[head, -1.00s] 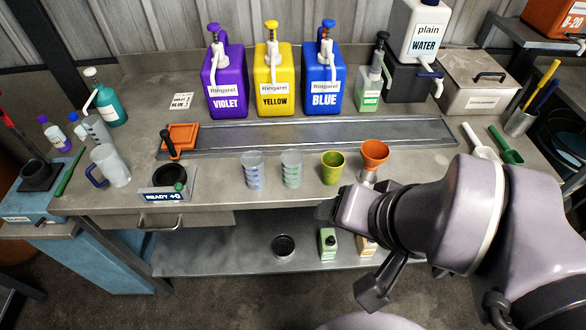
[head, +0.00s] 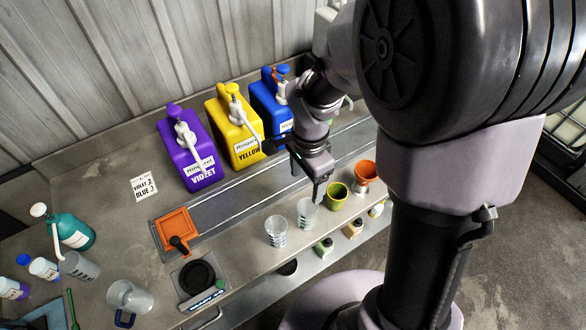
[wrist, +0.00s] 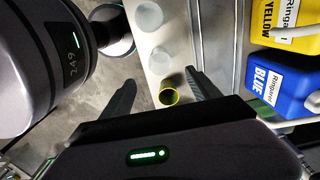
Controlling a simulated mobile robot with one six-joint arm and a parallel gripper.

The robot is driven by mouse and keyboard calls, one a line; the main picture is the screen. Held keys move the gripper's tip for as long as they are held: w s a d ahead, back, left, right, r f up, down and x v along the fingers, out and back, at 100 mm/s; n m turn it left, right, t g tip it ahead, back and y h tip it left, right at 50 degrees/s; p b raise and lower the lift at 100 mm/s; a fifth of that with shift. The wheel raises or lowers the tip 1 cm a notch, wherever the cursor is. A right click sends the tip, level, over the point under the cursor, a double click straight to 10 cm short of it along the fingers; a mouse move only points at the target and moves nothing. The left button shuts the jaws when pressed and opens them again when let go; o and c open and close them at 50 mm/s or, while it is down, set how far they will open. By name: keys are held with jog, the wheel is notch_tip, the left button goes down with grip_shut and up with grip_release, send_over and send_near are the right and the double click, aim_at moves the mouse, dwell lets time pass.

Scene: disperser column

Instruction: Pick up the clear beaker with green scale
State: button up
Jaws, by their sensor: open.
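The clear beaker with green scale (head: 307,213) stands upright on the bench's front strip, between another clear beaker (head: 276,231) and a yellow-green cup (head: 338,195). In the wrist view the green-scale beaker (wrist: 159,57) is seen from above, its scale not readable. My gripper (head: 311,182) points down above and just behind this beaker, partly overlapping it in the head view. In the wrist view my gripper (wrist: 160,77) is open and empty, with the yellow-green cup (wrist: 168,96) showing between its fingers. I see no contact with the beaker.
An orange funnel (head: 364,174) stands right of the cup. Violet (head: 185,150), yellow (head: 233,133) and blue (head: 271,107) dispensers stand behind a metal channel (head: 240,190). A black round pad (head: 197,277) and a clear mug (head: 128,298) are at the left.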

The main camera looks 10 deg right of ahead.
jog(key=b, duration=0.4)
send_near(307, 212)
jog(key=f, duration=0.1)
jog(key=s+f, duration=0.1)
jog(key=f, duration=0.1)
jog(key=s+f, duration=0.1)
jog(key=f, duration=0.1)
jog(key=shift+s+a, duration=0.1)
jog(key=shift+a, duration=0.25)
jog(key=shift+s, duration=0.1)
jog(key=shift+c, duration=0.2)
jog(key=c, duration=1.4)
